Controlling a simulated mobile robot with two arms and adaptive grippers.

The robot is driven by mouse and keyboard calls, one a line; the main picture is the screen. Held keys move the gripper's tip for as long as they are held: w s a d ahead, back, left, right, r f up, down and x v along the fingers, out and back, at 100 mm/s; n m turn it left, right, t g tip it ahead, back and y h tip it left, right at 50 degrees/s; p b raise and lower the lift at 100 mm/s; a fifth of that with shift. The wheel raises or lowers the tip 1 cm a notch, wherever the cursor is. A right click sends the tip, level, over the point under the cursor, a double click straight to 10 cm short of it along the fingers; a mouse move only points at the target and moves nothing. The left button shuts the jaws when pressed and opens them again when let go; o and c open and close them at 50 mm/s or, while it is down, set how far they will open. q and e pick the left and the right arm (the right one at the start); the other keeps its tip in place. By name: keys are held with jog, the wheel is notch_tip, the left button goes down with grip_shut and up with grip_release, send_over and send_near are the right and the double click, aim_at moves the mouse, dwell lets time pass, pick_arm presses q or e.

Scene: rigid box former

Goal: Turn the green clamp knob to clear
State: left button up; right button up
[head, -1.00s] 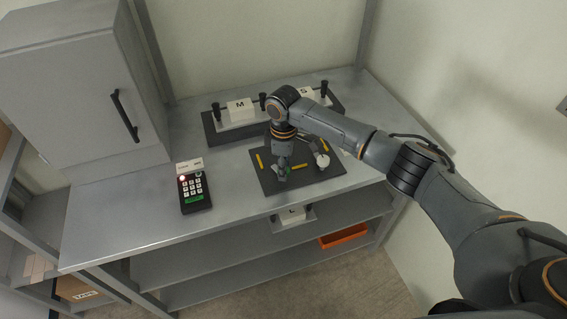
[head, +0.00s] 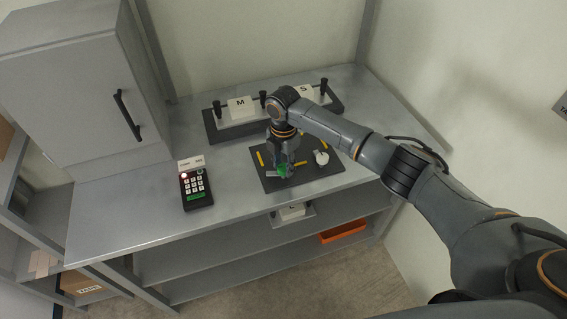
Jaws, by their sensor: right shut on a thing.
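The green clamp knob (head: 284,171) is on the dark plate (head: 325,172) on the grey bench. My right gripper (head: 283,169) comes down from above and is shut on the green knob, which is partly hidden by the fingers. A white round knob (head: 321,157) sits on the same plate, to the right of the gripper and apart from it. Yellow marks lie on the plate around them. My left gripper is not in view.
A black keypad (head: 196,189) with a lit red light stands left of the plate. Behind is a dark rack with white blocks marked M (head: 241,106) and S (head: 305,92). A grey cabinet (head: 75,95) stands at the left. An orange tray (head: 343,233) lies on the shelf below.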

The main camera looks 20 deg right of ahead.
aim_at(283, 167)
jog(key=shift+n, duration=1.7)
jog(key=o, duration=1.1)
jog(key=shift+o, duration=0.2)
notch_tip(283, 167, up, 12)
